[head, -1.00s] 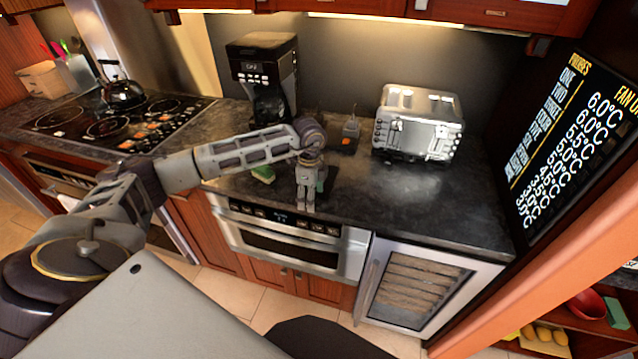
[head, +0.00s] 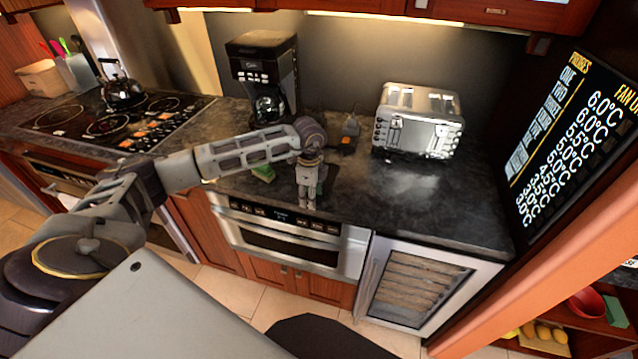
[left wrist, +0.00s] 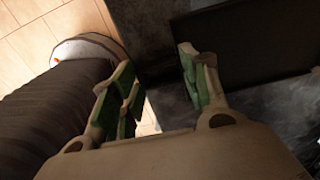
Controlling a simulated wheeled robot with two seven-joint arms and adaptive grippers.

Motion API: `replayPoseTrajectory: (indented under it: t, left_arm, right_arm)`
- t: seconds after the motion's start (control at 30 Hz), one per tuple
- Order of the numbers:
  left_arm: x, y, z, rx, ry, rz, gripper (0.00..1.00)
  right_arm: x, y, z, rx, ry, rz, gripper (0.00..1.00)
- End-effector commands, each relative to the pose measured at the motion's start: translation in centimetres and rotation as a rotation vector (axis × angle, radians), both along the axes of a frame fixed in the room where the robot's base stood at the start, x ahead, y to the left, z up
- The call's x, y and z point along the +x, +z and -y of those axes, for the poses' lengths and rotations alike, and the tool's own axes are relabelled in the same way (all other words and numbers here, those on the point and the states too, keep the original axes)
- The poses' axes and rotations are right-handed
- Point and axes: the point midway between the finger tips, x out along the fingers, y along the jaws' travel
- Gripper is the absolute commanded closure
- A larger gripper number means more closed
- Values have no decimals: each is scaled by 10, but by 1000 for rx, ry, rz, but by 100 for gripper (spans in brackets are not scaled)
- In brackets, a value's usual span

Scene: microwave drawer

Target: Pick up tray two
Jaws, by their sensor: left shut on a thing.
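My left gripper (head: 308,196) points down at the front edge of the dark counter (head: 430,208), above the drawer-type microwave (head: 285,245). In the left wrist view its green-padded fingers (left wrist: 160,90) stand apart at the counter edge. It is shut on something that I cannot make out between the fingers. A flat black panel with straight edges (left wrist: 255,42) lies beyond the right finger; I cannot tell whether it is a tray. No tray marked two can be made out. My right gripper is out of view.
A coffee maker (head: 262,78) and a silver toaster (head: 418,120) stand at the back of the counter. A small green object (head: 263,173) lies left of the gripper. A kettle (head: 121,90) sits on the stove. The counter's right part is clear.

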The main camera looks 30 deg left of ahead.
Motion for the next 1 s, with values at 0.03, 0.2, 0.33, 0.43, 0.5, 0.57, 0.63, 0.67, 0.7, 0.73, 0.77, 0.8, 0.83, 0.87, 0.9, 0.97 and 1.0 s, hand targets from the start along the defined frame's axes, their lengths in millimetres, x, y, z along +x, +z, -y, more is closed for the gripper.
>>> replayPoseTrajectory:
  t: [0.03,0.2,0.33,0.43,0.5,0.57,0.63,0.67,0.7,0.73,0.77,0.8,0.83,0.87,0.9,0.97,1.0]
  left_arm:
    - [0,0,0,0,0,0,91]
    - [0,0,0,0,0,1,98]
    - [0,1,0,0,0,1,98]
    - [1,3,0,0,0,1,98]
    - [1,6,0,0,0,2,98]
    - [1,11,0,0,0,3,98]
    - [1,18,0,0,0,3,98]
    - [1,21,0,0,0,3,98]
    - [1,26,0,-1,0,4,98]
    - [1,30,0,-1,0,4,98]
    - [1,35,0,0,0,4,98]
    - [1,40,0,0,0,4,98]
    - [1,45,0,0,0,4,98]
    - [1,49,0,0,0,4,98]
    - [1,56,0,-1,1,4,98]
    - [1,65,0,0,1,4,98]
    - [1,70,0,0,1,4,98]
  right_arm:
    - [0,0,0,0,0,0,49]
    - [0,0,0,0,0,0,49]
    - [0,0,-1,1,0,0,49]
    - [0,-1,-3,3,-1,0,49]
    - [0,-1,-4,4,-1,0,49]
    - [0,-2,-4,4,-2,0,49]
    - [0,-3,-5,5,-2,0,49]
    - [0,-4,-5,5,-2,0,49]
    - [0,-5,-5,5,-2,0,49]
    - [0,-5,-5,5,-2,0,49]
    - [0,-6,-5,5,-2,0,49]
    - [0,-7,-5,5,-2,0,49]
    - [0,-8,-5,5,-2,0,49]
    - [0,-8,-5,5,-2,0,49]
    - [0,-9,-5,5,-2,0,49]
    - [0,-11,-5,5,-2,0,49]
    - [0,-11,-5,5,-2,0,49]
